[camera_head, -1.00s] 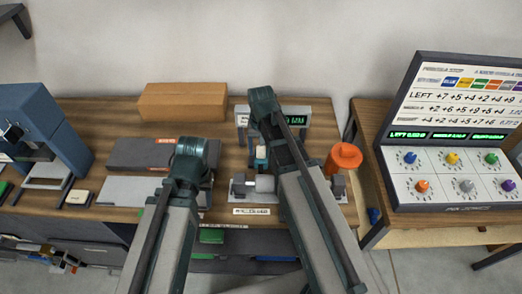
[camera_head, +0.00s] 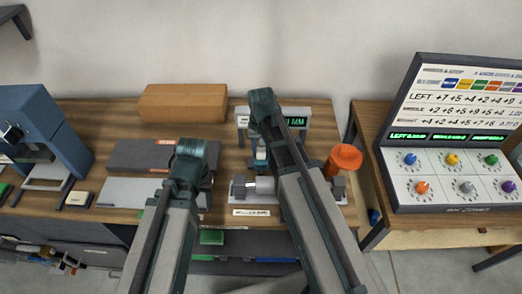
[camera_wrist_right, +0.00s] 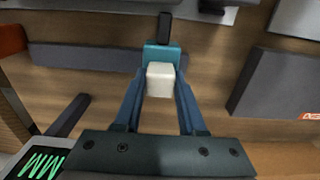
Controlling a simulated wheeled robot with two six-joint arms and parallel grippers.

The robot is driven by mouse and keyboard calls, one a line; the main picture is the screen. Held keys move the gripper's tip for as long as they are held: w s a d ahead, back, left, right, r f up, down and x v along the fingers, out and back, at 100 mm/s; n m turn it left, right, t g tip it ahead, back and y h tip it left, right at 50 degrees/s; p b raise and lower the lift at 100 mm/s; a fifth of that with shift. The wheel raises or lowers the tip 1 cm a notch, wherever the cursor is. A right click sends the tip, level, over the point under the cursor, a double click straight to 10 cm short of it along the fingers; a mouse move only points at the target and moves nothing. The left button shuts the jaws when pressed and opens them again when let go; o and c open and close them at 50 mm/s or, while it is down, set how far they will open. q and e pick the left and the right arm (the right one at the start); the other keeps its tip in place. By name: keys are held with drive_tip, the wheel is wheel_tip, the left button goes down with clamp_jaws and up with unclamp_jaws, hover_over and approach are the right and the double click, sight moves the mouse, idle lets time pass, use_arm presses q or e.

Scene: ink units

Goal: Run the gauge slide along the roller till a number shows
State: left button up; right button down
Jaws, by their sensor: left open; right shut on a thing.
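The roller (camera_head: 264,186) is a pale cylinder on a grey stand in the head view, with a dark block at each end. The gauge slide shows behind it as a small white and teal piece (camera_head: 261,152). In the right wrist view its white block (camera_wrist_right: 160,82) sits between the blue fingers of my right gripper (camera_wrist_right: 160,97), which is shut on it. A gauge display (camera_head: 294,121) behind has green marks; in the wrist view they are a zigzag (camera_wrist_right: 43,165), with no clear number. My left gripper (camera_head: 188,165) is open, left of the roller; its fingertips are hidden.
A console (camera_head: 450,150) with coloured dials is further right. A cardboard box (camera_head: 182,103) lies at the back, a dark grey box (camera_head: 140,154) at left, and a blue press (camera_head: 45,125) at far left.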

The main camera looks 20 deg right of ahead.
idle(0.7)
use_arm(q)
drive_tip(key=shift+a, duration=0.1)
use_arm(e)
drive_tip(key=s+d, duration=0.1)
drive_tip(key=d, duration=0.5)
drive_tip(key=s+d, duration=0.2)
drive_tip(key=d, duration=0.4)
drive_tip(key=s+d, duration=0.2)
drive_tip(key=d, duration=0.5)
drive_tip(key=shift+s, duration=0.2)
drive_tip(key=shift+c, duration=2.4)
unclamp_jaws()
drive_tip(key=shift+s+d, duration=0.1)
